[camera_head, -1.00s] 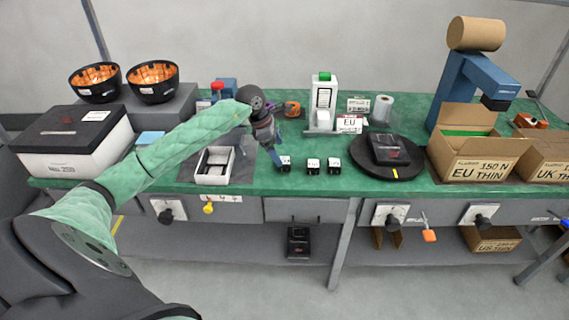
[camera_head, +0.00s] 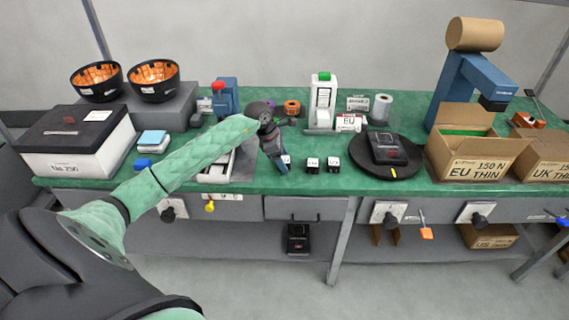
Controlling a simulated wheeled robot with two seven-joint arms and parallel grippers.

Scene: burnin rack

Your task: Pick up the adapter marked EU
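Three small black-and-white adapters stand in a row near the front of the green bench. The middle one (camera_head: 312,165) and the right one (camera_head: 333,165) stand clear. The left one (camera_head: 287,162) is partly hidden by my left gripper (camera_head: 281,163). Markings on the adapters are too small to read, so I cannot tell which is EU. My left gripper points down at the left adapter, with its fingertips right beside or around it. I cannot tell whether its fingers are open or closed on it. My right gripper is not in view.
A black round turntable (camera_head: 372,171) with a dark device (camera_head: 389,149) stands right of the adapters. A white tray (camera_head: 214,172) lies left, partly under my arm. An EU card (camera_head: 349,122) stands behind. Cartons (camera_head: 478,162) fill the right side.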

